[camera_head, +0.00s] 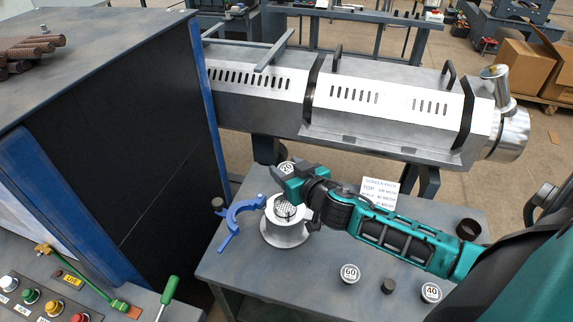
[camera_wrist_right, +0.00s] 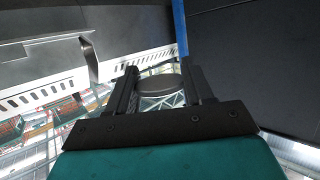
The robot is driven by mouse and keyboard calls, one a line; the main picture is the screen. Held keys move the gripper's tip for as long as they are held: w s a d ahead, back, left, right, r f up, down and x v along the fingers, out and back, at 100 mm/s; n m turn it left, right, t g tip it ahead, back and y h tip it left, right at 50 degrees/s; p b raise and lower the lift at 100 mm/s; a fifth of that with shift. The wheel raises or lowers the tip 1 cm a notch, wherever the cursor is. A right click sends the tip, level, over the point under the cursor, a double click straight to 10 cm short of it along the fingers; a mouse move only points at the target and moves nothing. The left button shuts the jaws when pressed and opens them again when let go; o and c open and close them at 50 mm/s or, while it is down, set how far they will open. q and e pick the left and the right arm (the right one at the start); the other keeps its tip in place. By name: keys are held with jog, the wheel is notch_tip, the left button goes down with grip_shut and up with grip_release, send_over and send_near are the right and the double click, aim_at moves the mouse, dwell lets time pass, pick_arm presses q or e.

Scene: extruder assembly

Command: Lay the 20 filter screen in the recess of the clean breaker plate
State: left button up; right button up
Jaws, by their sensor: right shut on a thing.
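The 20 filter screen (camera_head: 287,168) is a small round disc with a white "20" label. My right gripper (camera_head: 291,178) is shut on it and holds it up in the air. In the right wrist view the disc (camera_wrist_right: 160,84) sits between the two fingers, edge toward the camera. The breaker plate (camera_head: 285,208), a perforated round face, sits on top of a pale flanged stand (camera_head: 286,237) on the grey table. The screen is above and apart from it, and my right gripper and wrist cover part of it. My left gripper does not show.
A blue clamp (camera_head: 236,213) is beside the stand. Screens marked 60 (camera_head: 349,273) and 40 (camera_head: 431,291), a dark cylinder (camera_head: 388,286), a dark ring (camera_head: 468,229) and a screen pack sign (camera_head: 380,190) are on the table (camera_head: 310,265). The extruder barrel (camera_head: 380,105) stands behind.

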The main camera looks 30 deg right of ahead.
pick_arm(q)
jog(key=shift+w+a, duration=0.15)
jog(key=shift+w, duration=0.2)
pick_arm(e)
jog(key=shift+w+a+r+y, duration=0.2)
jog(key=shift+w+y, duration=0.1)
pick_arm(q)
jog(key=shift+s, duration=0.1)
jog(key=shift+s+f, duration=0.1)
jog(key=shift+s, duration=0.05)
pick_arm(e)
jog(key=shift+s, duration=0.1)
jog(key=shift+f, duration=0.1)
pick_arm(q)
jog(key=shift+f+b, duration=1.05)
jog(key=shift+b, duration=0.05)
pick_arm(e)
notch_tip(320, 180, down, 6)
jog(key=shift+r, duration=0.15)
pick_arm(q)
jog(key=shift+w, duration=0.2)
